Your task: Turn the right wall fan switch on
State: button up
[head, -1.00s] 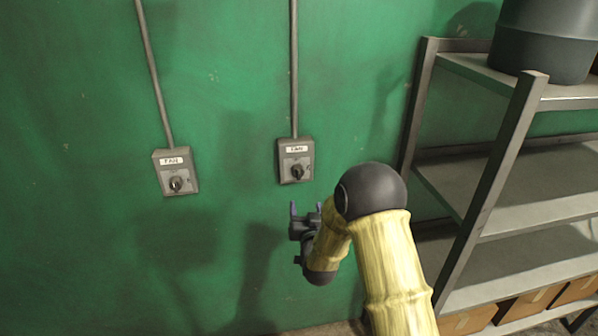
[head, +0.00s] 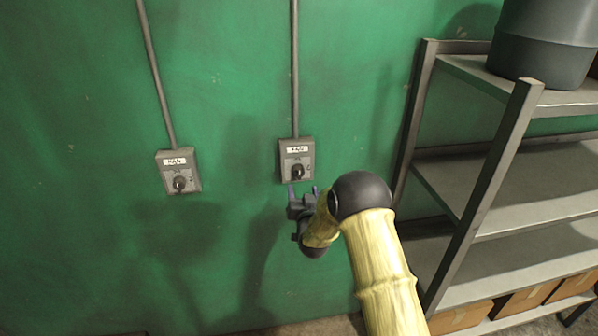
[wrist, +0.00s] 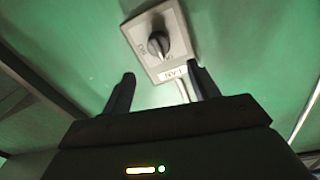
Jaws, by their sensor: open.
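The right fan switch (head: 296,160) is a grey wall box with a white label and a dark rotary knob (head: 297,171). In the head view my gripper (head: 302,190) is just below it, fingers pointing up toward the box's lower edge. The wrist view shows the box (wrist: 178,55) and its knob (wrist: 158,44) beyond my open, empty gripper (wrist: 162,88). The knob lies ahead of the fingertips, not between them. Whether the fingers touch the box I cannot tell. The left fan switch (head: 178,171) is a similar box to the left.
Conduits run up the green wall (head: 80,240) from both boxes. A metal shelf unit (head: 466,190) stands at the right, with a dark bin (head: 545,45) on top and cardboard boxes (head: 525,302) low down. The wall between the switches is clear.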

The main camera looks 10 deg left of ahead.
aim_at(299, 175)
jog(key=p+x, duration=0.3)
jog(key=x, duration=0.5)
jog(key=shift+w, duration=0.25)
jog(key=shift+w+a+p, duration=0.2)
jog(key=shift+w+p, duration=0.25)
jog(key=shift+w, duration=0.15)
jog(key=shift+d+f, duration=0.1)
jog(key=shift+d, duration=0.1)
jog(key=shift+c, duration=1.3)
jog(key=shift+s, duration=0.1)
jog(key=c, duration=0.7)
